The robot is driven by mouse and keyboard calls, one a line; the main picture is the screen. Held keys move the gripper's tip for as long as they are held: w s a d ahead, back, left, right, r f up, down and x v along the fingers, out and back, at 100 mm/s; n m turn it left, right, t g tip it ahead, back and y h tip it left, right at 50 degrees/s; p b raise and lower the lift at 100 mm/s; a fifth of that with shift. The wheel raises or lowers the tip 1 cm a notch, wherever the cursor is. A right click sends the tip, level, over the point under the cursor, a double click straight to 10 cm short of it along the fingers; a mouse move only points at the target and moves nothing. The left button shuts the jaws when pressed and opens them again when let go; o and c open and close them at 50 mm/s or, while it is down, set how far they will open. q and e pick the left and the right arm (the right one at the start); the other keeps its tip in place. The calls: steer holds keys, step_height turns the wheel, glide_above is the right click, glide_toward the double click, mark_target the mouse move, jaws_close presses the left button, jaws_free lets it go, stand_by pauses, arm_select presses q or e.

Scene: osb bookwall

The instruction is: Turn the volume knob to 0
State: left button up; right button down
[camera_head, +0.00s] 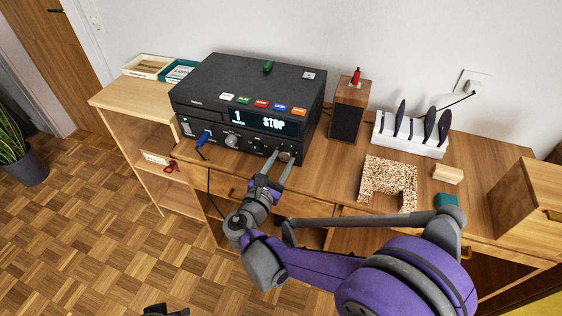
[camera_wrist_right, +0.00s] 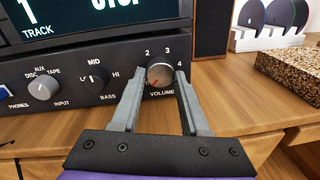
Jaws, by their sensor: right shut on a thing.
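The black player (camera_head: 250,100) stands on the wooden sideboard, its display (camera_head: 262,122) reading "1 STOP". The volume knob (camera_wrist_right: 160,73) is a round grey knob at the right of its front panel. An orange-red mark shows at its lower left; the numbers 2, 3 and 4 are visible around it, and the lower ones are hidden by my finger. My right gripper (camera_head: 283,157) is shut on the volume knob, one finger on each side; its fingers also show in the wrist view (camera_wrist_right: 159,82). A dark piece at the bottom edge of the head view may be my left gripper (camera_head: 165,311).
The bass knob (camera_wrist_right: 98,77) and input knob (camera_wrist_right: 43,88) sit left of the volume knob. A blue plug (camera_head: 203,138) is in the panel. A speaker (camera_head: 348,112), white rack (camera_head: 410,142) and speckled block (camera_head: 388,172) stand to the right.

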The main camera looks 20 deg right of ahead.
stand_by(0.4)
steer(key=shift+c, duration=2)
jaws_free()
steer(key=v, duration=1)
steer(key=shift+s+a, duration=0.2)
steer(key=shift+s, duration=0.15)
